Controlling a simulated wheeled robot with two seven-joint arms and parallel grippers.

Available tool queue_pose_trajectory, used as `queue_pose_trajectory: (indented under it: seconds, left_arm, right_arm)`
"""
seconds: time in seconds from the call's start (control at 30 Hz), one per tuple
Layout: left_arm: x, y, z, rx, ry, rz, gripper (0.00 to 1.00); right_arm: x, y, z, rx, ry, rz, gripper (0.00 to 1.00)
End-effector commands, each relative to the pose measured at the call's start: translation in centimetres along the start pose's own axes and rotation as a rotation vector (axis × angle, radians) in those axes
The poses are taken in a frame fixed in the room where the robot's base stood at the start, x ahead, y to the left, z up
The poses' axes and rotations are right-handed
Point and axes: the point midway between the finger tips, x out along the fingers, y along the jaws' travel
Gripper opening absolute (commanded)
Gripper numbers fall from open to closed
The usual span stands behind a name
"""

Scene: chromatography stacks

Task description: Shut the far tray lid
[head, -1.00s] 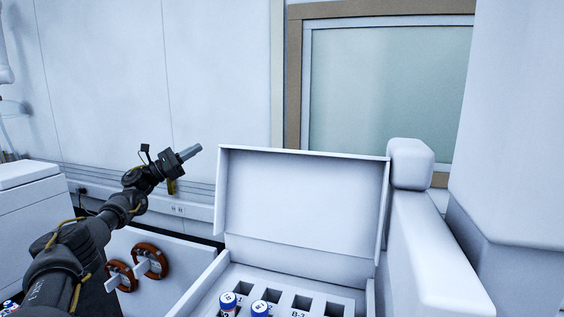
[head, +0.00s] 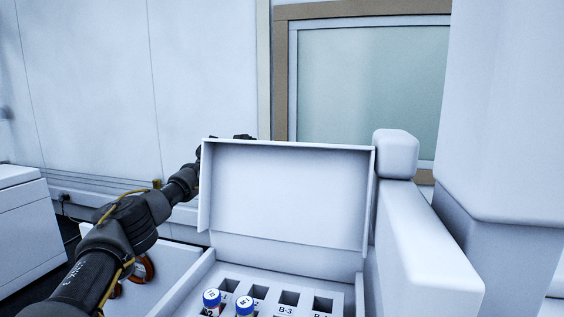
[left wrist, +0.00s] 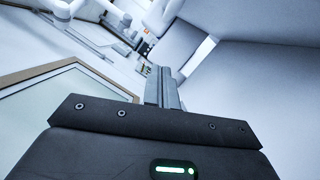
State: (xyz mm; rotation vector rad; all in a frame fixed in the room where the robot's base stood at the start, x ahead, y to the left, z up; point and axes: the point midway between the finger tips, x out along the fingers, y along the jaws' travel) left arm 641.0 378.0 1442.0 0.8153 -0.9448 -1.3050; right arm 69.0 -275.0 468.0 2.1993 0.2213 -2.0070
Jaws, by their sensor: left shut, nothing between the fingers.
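The white tray lid (head: 285,195) stands open and upright at the back of the white tray (head: 205,268) in the head view. The tray holds vials with blue-and-white caps, one (head: 212,298) at the front left and another (head: 244,305) beside it, among labelled square slots. My left arm reaches up from the lower left, and its gripper end is hidden behind the lid's upper left edge. In the left wrist view my left gripper (left wrist: 163,85) shows its fingers shut together and empty. I cannot tell whether it touches the lid. My right gripper is not in view.
A white rounded equipment body (head: 420,240) stands close along the right of the tray. A large white column (head: 510,110) rises behind it. A brown-framed window (head: 365,95) is on the back wall. A white cabinet (head: 25,225) stands at the left.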

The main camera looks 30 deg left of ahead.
Motion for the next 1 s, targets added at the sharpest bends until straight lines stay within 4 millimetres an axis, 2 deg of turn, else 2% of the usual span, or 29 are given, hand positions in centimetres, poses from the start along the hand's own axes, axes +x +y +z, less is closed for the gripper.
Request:
queue_pose_trajectory:
  seconds: [0.03, 0.27, 0.4, 0.6, 1.0]
  left_arm:
    - [1.1, -0.5, 0.0, 0.001, -0.003, -0.004, 0.00]
    - [5.9, -0.1, 0.1, -0.001, -0.001, -0.002, 0.00]
    - [6.1, -0.1, 2.0, 0.001, 0.001, 0.000, 0.00]
    - [6.5, 0.1, 3.5, -0.001, 0.001, 0.000, 0.00]
    - [6.5, 0.0, 3.9, -0.001, 0.002, 0.002, 0.00]
  right_arm:
    - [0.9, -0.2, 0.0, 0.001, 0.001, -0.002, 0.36]
    - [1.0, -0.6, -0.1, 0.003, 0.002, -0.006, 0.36]
    - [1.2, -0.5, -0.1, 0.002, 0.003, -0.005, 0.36]
    - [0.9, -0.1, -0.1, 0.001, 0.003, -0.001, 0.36]
    - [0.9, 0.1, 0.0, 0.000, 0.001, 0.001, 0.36]
